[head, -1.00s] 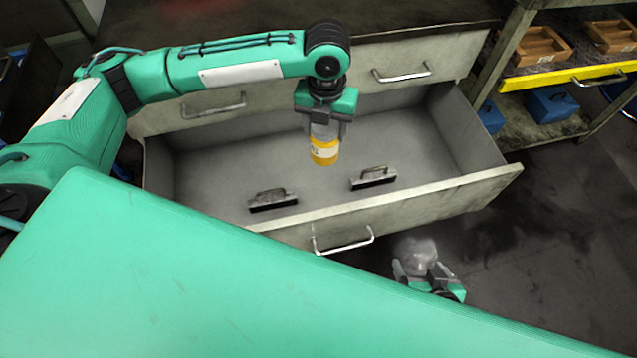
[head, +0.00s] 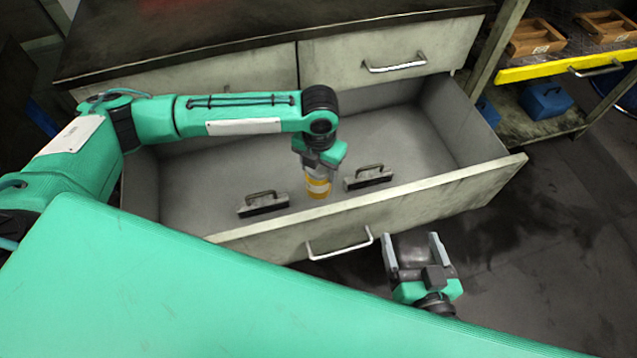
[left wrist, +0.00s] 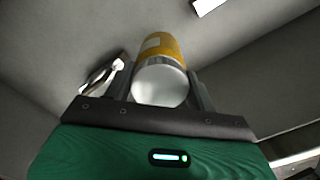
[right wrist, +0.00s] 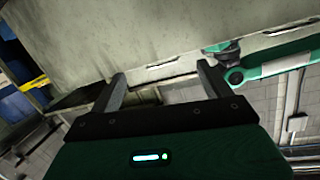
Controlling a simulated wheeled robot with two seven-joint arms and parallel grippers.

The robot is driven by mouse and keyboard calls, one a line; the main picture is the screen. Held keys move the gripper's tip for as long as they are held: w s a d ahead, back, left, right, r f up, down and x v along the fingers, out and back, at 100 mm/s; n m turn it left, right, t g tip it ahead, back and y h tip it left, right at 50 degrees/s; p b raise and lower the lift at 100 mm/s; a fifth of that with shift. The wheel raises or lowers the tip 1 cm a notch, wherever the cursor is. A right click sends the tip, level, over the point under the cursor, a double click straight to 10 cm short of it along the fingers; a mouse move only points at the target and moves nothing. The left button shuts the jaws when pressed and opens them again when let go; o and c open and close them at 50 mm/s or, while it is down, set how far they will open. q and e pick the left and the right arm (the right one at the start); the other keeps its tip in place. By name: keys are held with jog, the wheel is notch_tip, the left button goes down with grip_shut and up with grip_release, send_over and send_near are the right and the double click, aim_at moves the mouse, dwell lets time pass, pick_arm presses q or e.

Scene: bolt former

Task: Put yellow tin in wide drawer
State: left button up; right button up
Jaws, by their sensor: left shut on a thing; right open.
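The yellow tin (head: 318,187) has a silver end and a pale label. It also shows between the fingers in the left wrist view (left wrist: 163,66). My left gripper (head: 319,168) is shut on it and points down inside the open wide drawer (head: 440,205). The tin hangs upright, low over the drawer floor, between two handled blocks; I cannot tell whether it touches the floor. My right gripper (head: 415,245) is open and empty, outside the drawer's front, right of its handle. Its spread fingers also show in the right wrist view (right wrist: 160,92).
Two handled blocks, left (head: 263,204) and right (head: 367,178), stand on the drawer floor close to the tin. The drawer's right part is clear. Closed upper drawers (head: 385,60) sit behind. A shelf with a yellow edge (head: 560,70) holds wooden boxes (head: 535,37) at right.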

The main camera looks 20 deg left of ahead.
pick_arm(q)
notch_tip(320, 180, down, 2)
jog(key=shift+f, duration=0.2)
notch_tip(320, 180, down, 4)
jog(key=shift+r+b, duration=0.25)
jog(key=shift+b, duration=0.45)
pick_arm(e)
notch_tip(320, 180, up, 7)
jog(key=w+d+t, duration=0.2)
jog(key=w+t, duration=0.1)
jog(key=t, duration=0.1)
jog(key=shift+r+t, duration=0.2)
jog(key=shift+t, duration=0.1)
pick_arm(q)
jog(key=shift+f, duration=0.15)
pick_arm(e)
jog(key=shift+a+f, duration=0.1)
pick_arm(q)
jog(key=o, duration=1.4)
pick_arm(e)
jog(key=shift+f, duration=0.1)
pick_arm(q)
jog(key=shift+o, duration=0.2)
